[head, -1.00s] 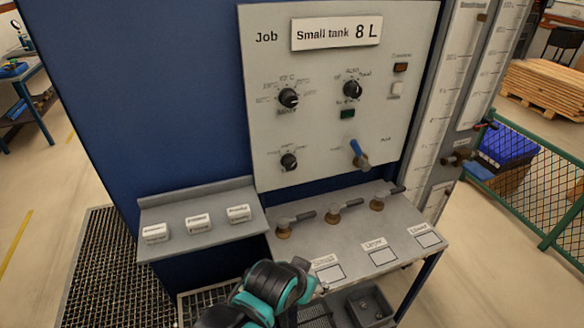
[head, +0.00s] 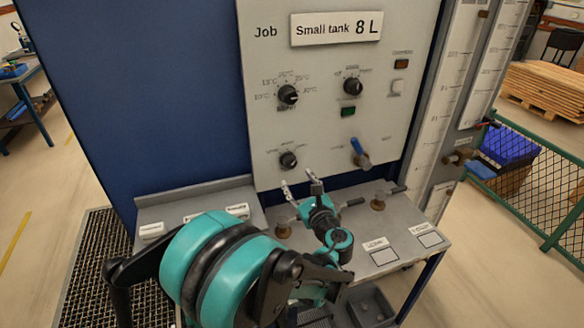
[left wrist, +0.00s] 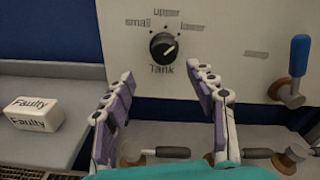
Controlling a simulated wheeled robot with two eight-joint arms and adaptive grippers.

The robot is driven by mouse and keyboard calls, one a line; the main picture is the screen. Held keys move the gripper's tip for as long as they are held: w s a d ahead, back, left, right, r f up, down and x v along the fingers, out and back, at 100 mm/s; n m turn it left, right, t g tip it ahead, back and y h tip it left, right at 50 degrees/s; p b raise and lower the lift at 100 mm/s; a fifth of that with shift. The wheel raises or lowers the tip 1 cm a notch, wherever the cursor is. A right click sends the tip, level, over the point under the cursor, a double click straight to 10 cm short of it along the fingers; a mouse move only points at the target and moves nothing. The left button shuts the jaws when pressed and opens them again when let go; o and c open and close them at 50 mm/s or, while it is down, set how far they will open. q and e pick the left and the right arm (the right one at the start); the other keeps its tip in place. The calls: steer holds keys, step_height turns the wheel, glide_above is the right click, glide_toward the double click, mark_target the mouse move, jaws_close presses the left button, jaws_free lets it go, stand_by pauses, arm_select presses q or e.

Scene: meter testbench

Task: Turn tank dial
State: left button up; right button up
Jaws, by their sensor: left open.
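The tank dial (head: 288,160) is a black knob at the lower left of the pale control panel (head: 325,110). In the left wrist view the tank dial (left wrist: 163,47) has "Tank" printed below it and "small", "upper" and "lower" around it. A light pointer mark shows on its face. My left gripper (head: 298,181) is open and empty, just below the dial in the head view. In the left wrist view its two fingers (left wrist: 158,85) stand apart below and either side of the dial, not visibly touching it. My right gripper is not in view.
A sign (head: 337,29) reads "Small tank 8 L". A blue-handled lever (head: 359,151) is right of the dial. Two other black knobs (head: 288,95) (head: 353,86) sit above. A block marked "Faulty" (left wrist: 32,114) lies on the left shelf. Valves line the bench (head: 400,215) below.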

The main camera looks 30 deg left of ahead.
mark_target(292, 165)
arm_select(q)
steer(key=shift+m+t, duration=0.3)
steer(key=shift+m, duration=0.2)
steer(key=b+x, duration=0.1)
steer(key=x, duration=0.7)
steer(key=shift+w+d+r+b, duration=0.1)
steer(key=shift+w+r+b, duration=0.1)
steer(key=shift+b, duration=0.1)
steer(key=c, duration=1.2)
